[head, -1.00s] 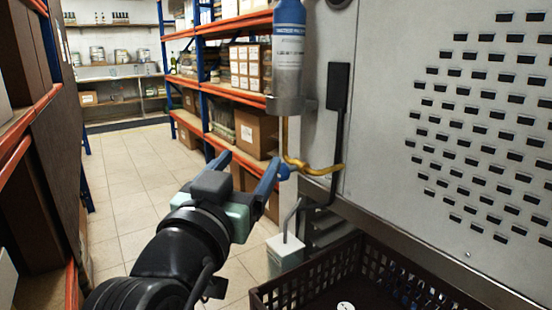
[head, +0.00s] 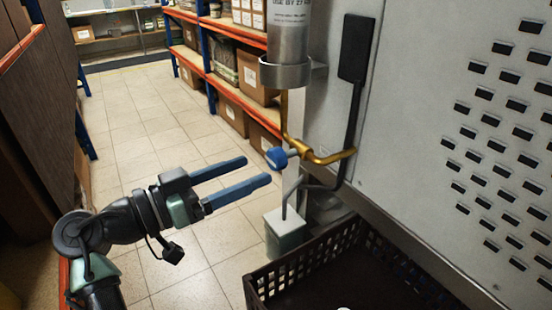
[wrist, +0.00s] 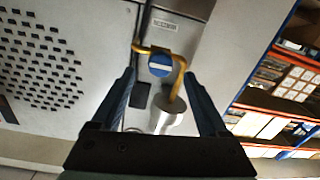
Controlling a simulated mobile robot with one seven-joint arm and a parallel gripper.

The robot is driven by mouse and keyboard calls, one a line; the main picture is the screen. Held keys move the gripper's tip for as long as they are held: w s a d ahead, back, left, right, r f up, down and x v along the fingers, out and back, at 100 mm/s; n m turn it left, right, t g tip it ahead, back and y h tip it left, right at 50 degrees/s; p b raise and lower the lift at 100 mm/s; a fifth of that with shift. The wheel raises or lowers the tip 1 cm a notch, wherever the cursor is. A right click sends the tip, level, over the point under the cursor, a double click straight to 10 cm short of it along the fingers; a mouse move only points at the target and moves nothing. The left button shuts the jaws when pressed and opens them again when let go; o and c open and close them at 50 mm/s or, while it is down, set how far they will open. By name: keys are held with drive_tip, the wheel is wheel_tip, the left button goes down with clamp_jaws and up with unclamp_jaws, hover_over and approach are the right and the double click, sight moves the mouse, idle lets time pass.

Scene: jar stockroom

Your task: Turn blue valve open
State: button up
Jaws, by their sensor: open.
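The blue valve (head: 277,158) is a small round knob on a brass pipe (head: 318,157) beside the grey metal cabinet. In the wrist view the blue valve (wrist: 160,65) faces me, with a pale bar running level across it. My gripper (head: 259,170) has two blue fingers spread apart, pointing right toward the knob, with its tips just short of it in the head view. In the wrist view my gripper (wrist: 161,78) is open and empty, with the knob framed between its fingers and not touched by them.
A metal cylinder (head: 288,35) sits in a bracket above the valve. A dark crate (head: 268,290) and a pale box (head: 285,232) with a bent tube stand below. The perforated cabinet (head: 430,120) fills the right. The tiled aisle (head: 150,130) at left is clear between shelves.

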sight(271, 162)
drive_tip(key=x, duration=0.6)
drive_tip(key=shift+w+d, duration=0.2)
drive_tip(key=shift+w, duration=0.1)
clamp_jaws()
